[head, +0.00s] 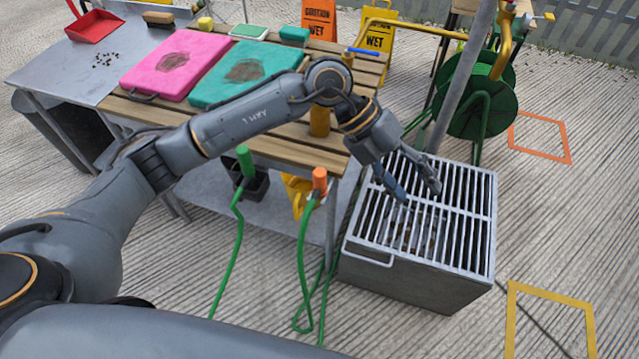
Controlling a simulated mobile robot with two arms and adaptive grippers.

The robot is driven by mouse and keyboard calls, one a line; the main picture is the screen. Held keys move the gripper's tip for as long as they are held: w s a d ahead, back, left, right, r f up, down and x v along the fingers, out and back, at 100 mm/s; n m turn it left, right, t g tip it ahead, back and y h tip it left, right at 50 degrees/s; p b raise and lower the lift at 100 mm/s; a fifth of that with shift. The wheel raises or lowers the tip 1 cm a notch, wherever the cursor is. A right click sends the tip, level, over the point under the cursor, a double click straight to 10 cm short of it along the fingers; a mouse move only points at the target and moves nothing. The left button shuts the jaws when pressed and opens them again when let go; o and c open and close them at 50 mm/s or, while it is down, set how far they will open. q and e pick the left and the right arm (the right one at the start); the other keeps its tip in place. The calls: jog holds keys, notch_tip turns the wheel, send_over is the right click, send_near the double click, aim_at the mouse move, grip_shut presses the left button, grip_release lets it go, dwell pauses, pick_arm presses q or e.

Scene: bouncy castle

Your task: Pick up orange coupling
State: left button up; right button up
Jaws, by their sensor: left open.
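The orange coupling (320,181) sits upright at the end of a green hose, at the front edge of the wooden slatted table. A green coupling (245,161) on another green hose stands to its left, by a dark holder. My left gripper (418,196) is open and empty, over the slatted metal grate of the grey box, to the right of the orange coupling and apart from it. My left arm reaches across the table from the left. My right gripper does not show.
The grey grated box (414,290) stands right of the table. Pink (175,64) and teal (243,73) pads lie on the slatted table (285,146). A green hose reel (475,100) and wet-floor signs (374,50) stand behind. Green hoses (301,270) hang to the floor in front.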

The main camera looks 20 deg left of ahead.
pick_arm(q)
jog(key=w+a+f+n+t+y, duration=0.1)
jog(key=w+a+y, duration=0.15)
jog(key=a, duration=0.25)
jog(key=w+a+f+y, duration=0.1)
jog(key=w+a+y, duration=0.15)
jog(key=a, duration=0.25)
jog(key=n+y, duration=0.2)
jog(key=y, duration=0.2)
send_over(320, 172)
jog(key=shift+t, duration=0.4)
notch_tip(320, 172, down, 7)
jog(key=shift+w+f+p, duration=0.15)
jog(key=shift+p, duration=0.25)
jog(key=shift+s+f+p, duration=0.2)
jog(key=shift+f+p, duration=0.35)
jog(key=shift+f, duration=2.15)
grip_shut()
